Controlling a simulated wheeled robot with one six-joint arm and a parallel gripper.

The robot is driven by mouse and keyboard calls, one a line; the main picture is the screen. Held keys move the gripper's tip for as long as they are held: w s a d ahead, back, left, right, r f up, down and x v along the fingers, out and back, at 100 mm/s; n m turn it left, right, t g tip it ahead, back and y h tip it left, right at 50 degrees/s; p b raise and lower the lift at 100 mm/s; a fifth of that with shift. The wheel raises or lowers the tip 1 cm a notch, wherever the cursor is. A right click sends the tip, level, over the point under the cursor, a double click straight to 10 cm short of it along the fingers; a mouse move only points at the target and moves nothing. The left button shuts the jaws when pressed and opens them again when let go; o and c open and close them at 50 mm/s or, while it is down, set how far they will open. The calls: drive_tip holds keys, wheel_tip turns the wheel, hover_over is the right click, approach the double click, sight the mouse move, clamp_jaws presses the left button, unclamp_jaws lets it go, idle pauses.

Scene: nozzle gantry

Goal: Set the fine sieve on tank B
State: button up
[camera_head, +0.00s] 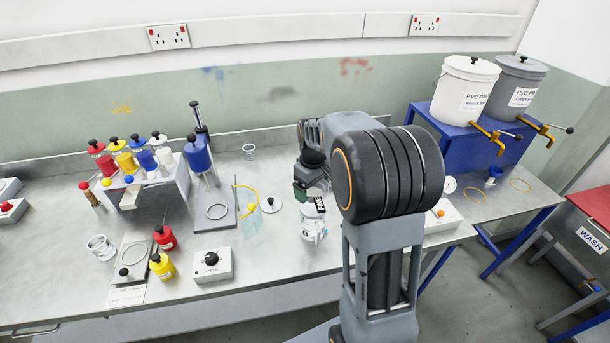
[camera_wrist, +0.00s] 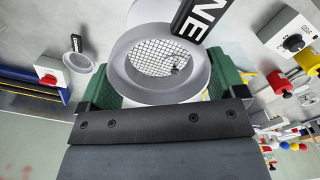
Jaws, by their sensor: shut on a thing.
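My gripper (camera_head: 311,191) has green fingers and hangs over the middle of the bench. In the wrist view my gripper (camera_wrist: 160,72) is shut on the fine sieve (camera_wrist: 122,68), a grey ring with a pale mesh and a black tag whose visible letters end in "NE". In the head view the sieve is small and partly covered by the fingers. Two lidded tanks stand at the back right: a white one (camera_head: 463,92) and a grey one (camera_head: 515,92), both marked PVC. I cannot read which is tank B. Both are well to the right of my gripper.
The tanks stand on a blue stand (camera_head: 440,128) with orange taps. A small ring-shaped cup (camera_head: 249,152) stands at the back of the bench. Colour bottles (camera_head: 130,158), a blue press (camera_head: 198,153) and a grey control box (camera_head: 212,265) stand left. A red wash unit (camera_head: 592,205) stands far right.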

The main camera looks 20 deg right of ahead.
sight(312, 200)
drive_tip(key=shift+w+f, duration=0.2)
drive_tip(key=shift+f, duration=0.1)
drive_tip(key=shift+s+f+b, duration=0.1)
drive_tip(key=shift+f+b, duration=2.1)
drive_tip(key=shift+f, duration=0.35)
drive_tip(key=shift+f+b, duration=0.3)
drive_tip(key=shift+f, duration=0.3)
drive_tip(key=o, duration=0.7)
drive_tip(key=shift+c, duration=0.2)
drive_tip(key=shift+r, duration=0.15)
wheel_tip(312, 200, up, 11)
drive_tip(key=p, duration=0.8)
drive_tip(key=shift+m, duration=0.3)
